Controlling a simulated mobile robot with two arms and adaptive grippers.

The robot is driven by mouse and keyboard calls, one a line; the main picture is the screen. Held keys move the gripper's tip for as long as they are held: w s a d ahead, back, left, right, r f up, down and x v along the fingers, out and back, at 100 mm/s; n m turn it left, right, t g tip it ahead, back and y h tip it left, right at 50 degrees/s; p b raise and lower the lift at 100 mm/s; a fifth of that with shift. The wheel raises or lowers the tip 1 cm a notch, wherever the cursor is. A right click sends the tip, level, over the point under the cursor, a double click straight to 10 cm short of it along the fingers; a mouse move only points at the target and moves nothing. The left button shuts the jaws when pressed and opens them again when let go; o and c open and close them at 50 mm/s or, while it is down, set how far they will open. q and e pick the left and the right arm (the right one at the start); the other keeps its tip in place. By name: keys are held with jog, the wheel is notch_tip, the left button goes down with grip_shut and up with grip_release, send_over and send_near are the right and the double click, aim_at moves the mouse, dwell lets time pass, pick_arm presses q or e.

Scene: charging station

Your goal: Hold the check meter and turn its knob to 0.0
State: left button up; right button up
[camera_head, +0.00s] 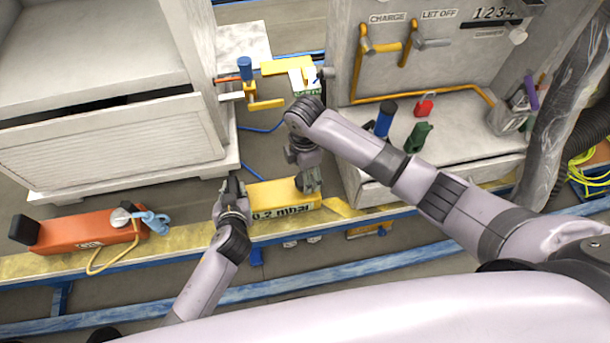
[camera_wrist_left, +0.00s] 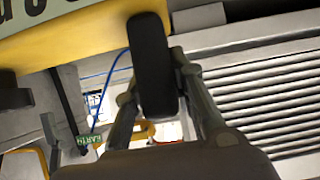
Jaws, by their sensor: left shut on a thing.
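The check meter (camera_head: 282,194) is a yellow box lying along the yellow front ledge, with a reading of about "0.2 mbar" on its near face. My left gripper (camera_head: 233,188) is at its left end. In the left wrist view the left fingers (camera_wrist_left: 155,95) are shut on the black end piece (camera_wrist_left: 152,65) of the meter; its yellow body (camera_wrist_left: 75,40) fills the upper left. My right gripper (camera_head: 308,178) points down at the meter's right end. It covers that end, so the knob is hidden. I cannot tell if the right fingers touch or grip it.
An orange device (camera_head: 80,231) with a blue clip (camera_head: 152,221) lies on the ledge at left. A white cabinet (camera_head: 110,145) stands behind it. A grey panel with yellow pipes (camera_head: 409,42), a red padlock (camera_head: 425,105) and blue and green handles (camera_head: 418,137) are at right.

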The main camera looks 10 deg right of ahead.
jog(key=shift+f, duration=1.3)
jog(key=shift+c, duration=0.3)
jog(key=c, duration=1.1)
